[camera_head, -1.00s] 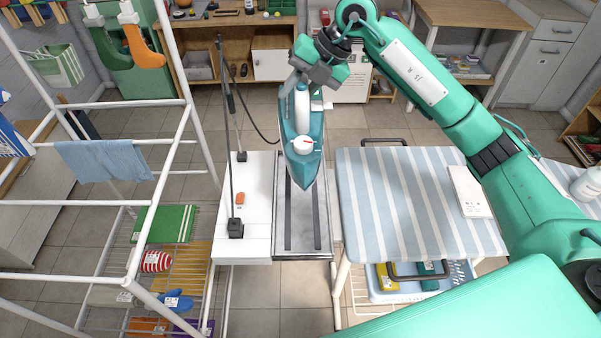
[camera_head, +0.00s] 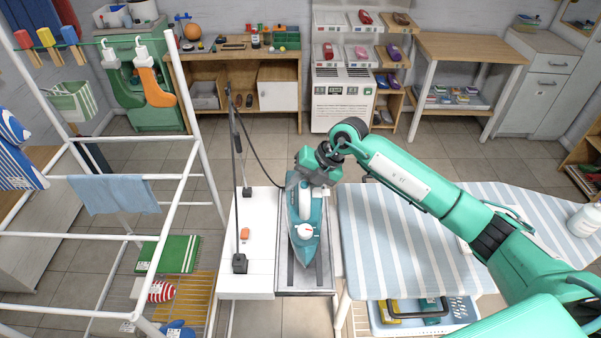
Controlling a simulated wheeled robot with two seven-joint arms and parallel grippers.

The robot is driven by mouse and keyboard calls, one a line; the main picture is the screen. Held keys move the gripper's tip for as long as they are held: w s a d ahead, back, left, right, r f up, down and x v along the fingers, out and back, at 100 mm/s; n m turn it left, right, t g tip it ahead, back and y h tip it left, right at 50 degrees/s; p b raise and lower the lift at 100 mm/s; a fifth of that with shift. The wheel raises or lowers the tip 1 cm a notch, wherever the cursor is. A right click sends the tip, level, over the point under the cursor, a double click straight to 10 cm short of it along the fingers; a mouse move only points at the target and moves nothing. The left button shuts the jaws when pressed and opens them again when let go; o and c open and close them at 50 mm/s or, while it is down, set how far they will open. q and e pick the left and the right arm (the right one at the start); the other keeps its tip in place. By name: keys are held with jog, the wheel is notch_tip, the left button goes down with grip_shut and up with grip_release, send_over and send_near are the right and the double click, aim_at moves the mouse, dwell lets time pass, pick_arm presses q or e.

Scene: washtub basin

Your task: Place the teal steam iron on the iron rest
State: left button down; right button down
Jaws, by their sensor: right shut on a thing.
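The teal steam iron (camera_head: 306,243) is over the metal iron rest (camera_head: 316,278), its tip pointing toward me. It lies along the rest, between the dark rails; I cannot tell whether its sole touches them. My right gripper (camera_head: 305,187) is shut on the iron at its far, rear end, and hides that part of it. The near end of the rest is bare. My left gripper is not in view.
A white board (camera_head: 255,275) with an orange switch and thin upright rods adjoins the rest on the left. A striped ironing board (camera_head: 400,245) is close on the right. A white drying rack (camera_head: 170,230) stands at the left.

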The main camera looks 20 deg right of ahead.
aim_at(297, 199)
jog(key=shift+f, duration=0.55)
jog(key=shift+f+p, duration=0.55)
jog(key=shift+f, duration=0.95)
jog(key=c, duration=1.1)
grip_release()
jog(key=shift+f, duration=0.1)
jog(key=shift+c, duration=0.2)
jog(key=b+v, duration=0.4)
jog(key=v, duration=0.8)
